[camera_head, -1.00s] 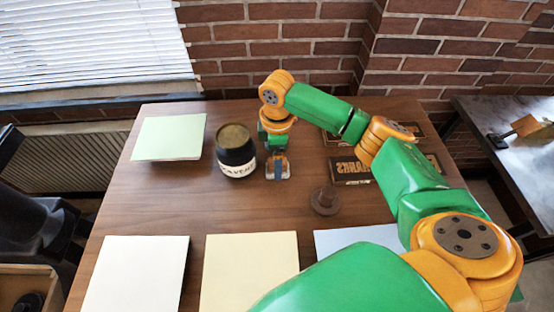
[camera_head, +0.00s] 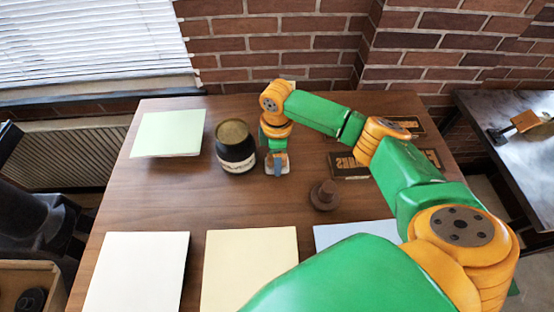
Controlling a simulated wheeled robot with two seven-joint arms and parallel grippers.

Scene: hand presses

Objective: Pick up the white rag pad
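The white rag pad (camera_head: 269,169) is a small pale piece on the wooden table, right of the dark jar. My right arm reaches across from the right, and my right gripper (camera_head: 277,165) points down over the pad. The gripper covers much of the pad, and its fingers are too small and hidden to show whether they are open or closed on it. My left gripper is not in view.
A dark jar (camera_head: 235,149) stands close left of the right gripper. A brown stamp-like knob (camera_head: 324,195) and dark lettered plates (camera_head: 347,166) lie to the right. Green (camera_head: 170,134), white (camera_head: 137,272), cream (camera_head: 249,270) and blue (camera_head: 350,234) sheets lie on the wooden table (camera_head: 150,190).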

